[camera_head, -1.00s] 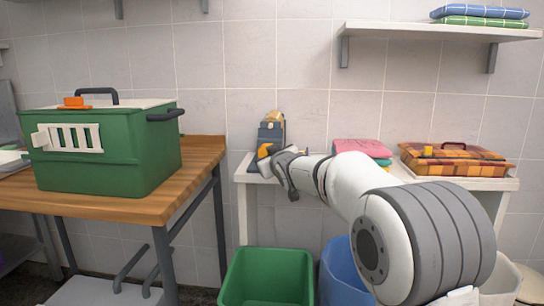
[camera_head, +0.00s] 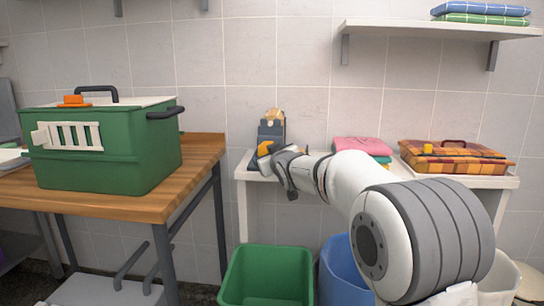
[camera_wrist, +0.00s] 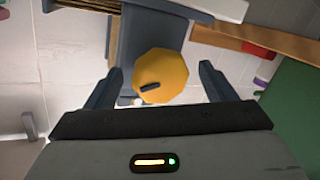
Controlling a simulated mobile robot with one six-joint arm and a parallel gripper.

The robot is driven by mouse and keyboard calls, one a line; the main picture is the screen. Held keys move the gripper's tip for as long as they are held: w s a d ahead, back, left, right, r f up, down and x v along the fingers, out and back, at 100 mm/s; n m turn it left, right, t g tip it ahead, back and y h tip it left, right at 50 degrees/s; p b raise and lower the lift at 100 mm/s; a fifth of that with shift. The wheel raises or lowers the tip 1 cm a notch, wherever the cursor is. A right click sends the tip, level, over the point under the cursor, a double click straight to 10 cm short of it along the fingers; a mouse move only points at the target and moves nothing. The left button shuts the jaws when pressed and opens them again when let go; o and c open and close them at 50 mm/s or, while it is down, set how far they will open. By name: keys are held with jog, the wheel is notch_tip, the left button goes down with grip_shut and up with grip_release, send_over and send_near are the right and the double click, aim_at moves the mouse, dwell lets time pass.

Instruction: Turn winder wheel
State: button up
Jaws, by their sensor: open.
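The winder wheel is a yellow-orange, many-sided knob (camera_wrist: 165,72) with a small dark handle on its face. It is on the side of a dark grey-blue winder (camera_head: 272,131) with a tan top, which stands at the left end of the white shelf table. My gripper (camera_wrist: 160,85) is open, with one finger on each side of the wheel and visible gaps between. In the head view my gripper (camera_head: 270,163) is at the winder's front, and the wheel (camera_head: 264,148) shows just above it, partly hidden by the gripper.
The white shelf table (camera_head: 241,174) also holds folded pink cloth (camera_head: 358,149) and a plaid case (camera_head: 455,160). A green kennel (camera_head: 110,173) stands on the wooden table (camera_head: 205,150) at left. Green (camera_head: 268,258) and blue (camera_head: 340,278) bins stand below.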

jog(key=p+v, duration=0.1)
jog(key=v, duration=0.7)
